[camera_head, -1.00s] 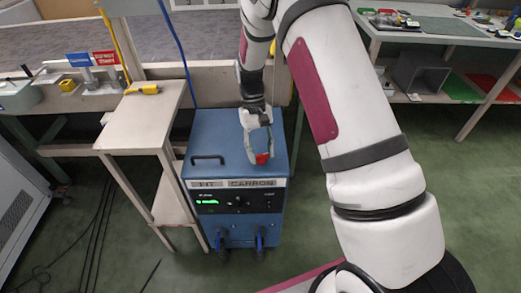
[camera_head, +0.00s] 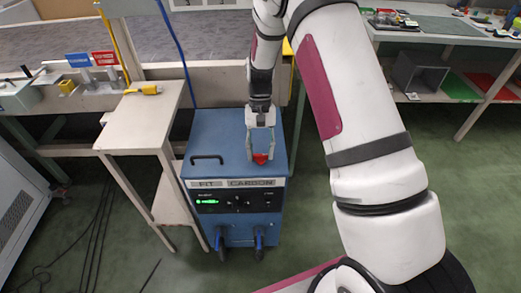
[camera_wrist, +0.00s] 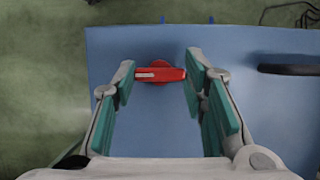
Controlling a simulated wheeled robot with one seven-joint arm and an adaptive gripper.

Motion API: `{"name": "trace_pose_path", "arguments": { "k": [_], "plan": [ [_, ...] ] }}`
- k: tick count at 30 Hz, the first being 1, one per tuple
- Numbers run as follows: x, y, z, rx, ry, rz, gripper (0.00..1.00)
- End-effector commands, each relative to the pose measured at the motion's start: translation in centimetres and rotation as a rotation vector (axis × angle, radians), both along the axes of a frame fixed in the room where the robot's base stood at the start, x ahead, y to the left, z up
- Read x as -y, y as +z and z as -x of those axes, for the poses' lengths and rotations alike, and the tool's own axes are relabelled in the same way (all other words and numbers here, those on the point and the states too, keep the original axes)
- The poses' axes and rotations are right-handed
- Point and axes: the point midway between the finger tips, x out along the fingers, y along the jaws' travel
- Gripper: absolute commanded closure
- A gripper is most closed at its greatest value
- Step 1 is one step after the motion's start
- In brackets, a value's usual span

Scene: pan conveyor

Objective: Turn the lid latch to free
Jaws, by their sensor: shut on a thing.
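The red lid latch (camera_wrist: 160,76) sits on the blue top of the cabinet (camera_head: 228,130), near its front right corner. It also shows in the head view (camera_head: 261,158). The latch has a round base and a bar with a pale line, which runs across the wrist picture from finger to finger. My gripper (camera_wrist: 160,74) points down over the lid, with one teal-padded finger at each end of the bar, and is shut on the latch. It also shows in the head view (camera_head: 260,153).
A black handle (camera_head: 207,158) stands on the lid left of the latch. A small pale table (camera_head: 145,115) with a yellow tool (camera_head: 150,89) stands close to the cabinet's left side. A blue cable (camera_head: 172,38) hangs behind. Green floor lies to the right.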

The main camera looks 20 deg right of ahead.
Motion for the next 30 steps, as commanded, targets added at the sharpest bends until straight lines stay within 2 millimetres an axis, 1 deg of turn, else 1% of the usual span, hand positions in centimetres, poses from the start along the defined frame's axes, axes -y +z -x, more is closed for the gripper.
{"name": "trace_pose_path", "arguments": {
  "k": [3,4,5,6,7,16,20,23,30],
  "plan": [
    [0.0,0.0,-0.1,0.002,-0.003,0.000,0.89],
    [0.0,0.0,-0.1,0.002,-0.003,0.000,0.58],
    [0.0,0.0,-0.1,0.002,-0.003,0.000,0.52],
    [0.0,0.0,-0.1,0.002,-0.001,0.000,0.43],
    [0.0,0.0,-0.1,0.002,-0.001,0.000,0.40],
    [0.0,0.1,0.0,0.001,0.000,0.000,0.40],
    [0.1,0.8,-0.4,0.004,0.000,0.000,0.40],
    [0.3,2.2,-1.0,0.006,0.000,0.001,0.40],
    [0.9,6.8,-2.8,0.005,-0.001,0.000,0.40]
  ]
}}
